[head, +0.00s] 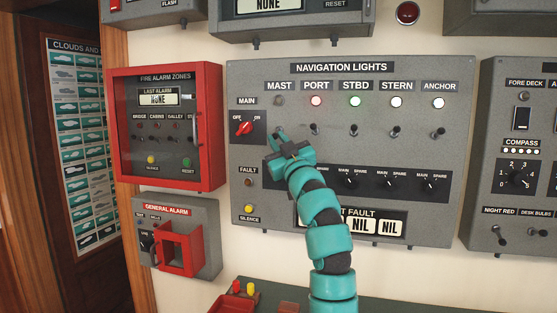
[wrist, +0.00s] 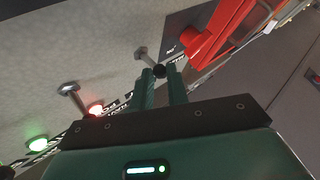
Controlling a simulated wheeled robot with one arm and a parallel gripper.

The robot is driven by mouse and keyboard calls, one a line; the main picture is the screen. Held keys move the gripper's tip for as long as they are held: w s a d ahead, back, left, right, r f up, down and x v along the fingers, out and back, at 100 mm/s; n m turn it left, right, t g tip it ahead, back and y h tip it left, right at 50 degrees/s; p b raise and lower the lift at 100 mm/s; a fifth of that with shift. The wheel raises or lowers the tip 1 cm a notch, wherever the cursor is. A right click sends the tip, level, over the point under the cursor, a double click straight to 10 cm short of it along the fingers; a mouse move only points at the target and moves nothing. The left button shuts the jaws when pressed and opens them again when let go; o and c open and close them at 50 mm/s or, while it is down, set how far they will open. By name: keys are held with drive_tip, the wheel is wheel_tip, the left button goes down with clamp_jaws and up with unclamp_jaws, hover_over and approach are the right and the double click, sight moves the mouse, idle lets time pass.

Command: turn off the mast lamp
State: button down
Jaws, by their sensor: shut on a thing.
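The mast lamp (head: 280,101) is a round lens under the MAST label on the grey navigation lights panel (head: 345,72). It looks dark grey and unlit. My gripper (head: 280,136) is just below it, at the place of the mast switch in the row of toggles. In the wrist view my gripper (wrist: 163,75) is shut on the mast switch, whose dark round tip (wrist: 160,71) shows between the green fingers. The head view hides this switch behind the gripper, so its up or down position cannot be told there.
The port lamp (head: 316,101) glows red, the starboard lamp (head: 355,101) green, the stern lamp (head: 396,102) and anchor lamp (head: 438,102) white. The port switch (head: 315,129) is close right of my gripper. The red main knob (head: 243,128) is close left.

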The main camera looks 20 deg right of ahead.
drive_tip(key=shift+w+d+f+n+t+y+b, duration=0.1)
drive_tip(key=shift+f+n+t+y+b, duration=0.35)
drive_tip(key=shift+b, duration=1)
drive_tip(key=shift+r+n, duration=0.2)
drive_tip(key=shift+n, duration=0.05)
drive_tip(key=c, duration=1.4)
unclamp_jaws()
